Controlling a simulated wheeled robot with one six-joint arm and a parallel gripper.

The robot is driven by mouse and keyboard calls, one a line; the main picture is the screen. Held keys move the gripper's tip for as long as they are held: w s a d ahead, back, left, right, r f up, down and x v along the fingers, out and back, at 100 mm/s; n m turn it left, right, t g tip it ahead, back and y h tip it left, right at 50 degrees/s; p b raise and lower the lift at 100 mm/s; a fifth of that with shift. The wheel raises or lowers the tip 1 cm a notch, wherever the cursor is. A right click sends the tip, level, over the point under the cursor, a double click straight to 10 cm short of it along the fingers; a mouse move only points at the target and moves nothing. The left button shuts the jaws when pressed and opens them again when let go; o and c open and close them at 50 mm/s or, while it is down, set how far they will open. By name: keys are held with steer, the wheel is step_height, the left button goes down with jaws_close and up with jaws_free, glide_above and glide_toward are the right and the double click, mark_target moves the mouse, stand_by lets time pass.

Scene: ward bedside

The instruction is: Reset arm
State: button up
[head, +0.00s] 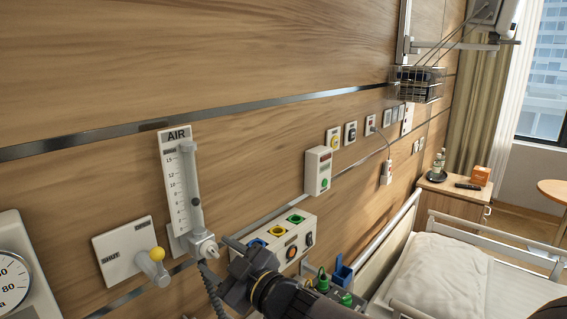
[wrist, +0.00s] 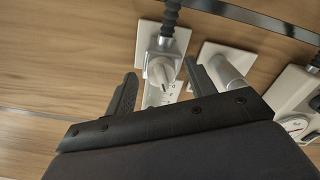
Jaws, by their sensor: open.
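My gripper (head: 236,262) is in the lower middle of the head view, by the lower end of the AIR flowmeter (head: 182,190). In the wrist view my gripper (wrist: 160,85) is open, with two dark fingers spread apart. The flowmeter's pale knob (wrist: 162,70) shows between them; I cannot tell whether a finger touches it. My dark arm reaches in from the bottom right of the head view.
A shut-off plate with a yellow-tipped lever (head: 153,262) and a round gauge (head: 12,278) are on the wall at left. A socket box (head: 283,240) is close right of my gripper. The bed (head: 440,275) and bedside cabinet (head: 452,190) stand farther right.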

steer(key=v, duration=1)
steer(key=x, duration=1)
steer(key=shift+w+a, duration=0.1)
steer(key=shift+a, duration=0.15)
steer(key=shift+d+f+n, duration=0.15)
steer(key=shift+n, duration=0.25)
steer(key=shift+d+n+b, duration=0.1)
steer(key=shift+n+b, duration=0.4)
steer(key=shift+n, duration=0.5)
steer(key=n, duration=0.1)
steer(key=n+b, duration=0.1)
steer(key=n, duration=0.1)
steer(key=shift+r+n, duration=0.2)
steer(key=shift+n, duration=0.1)
steer(key=n, duration=1.4)
steer(key=shift+r, duration=0.4)
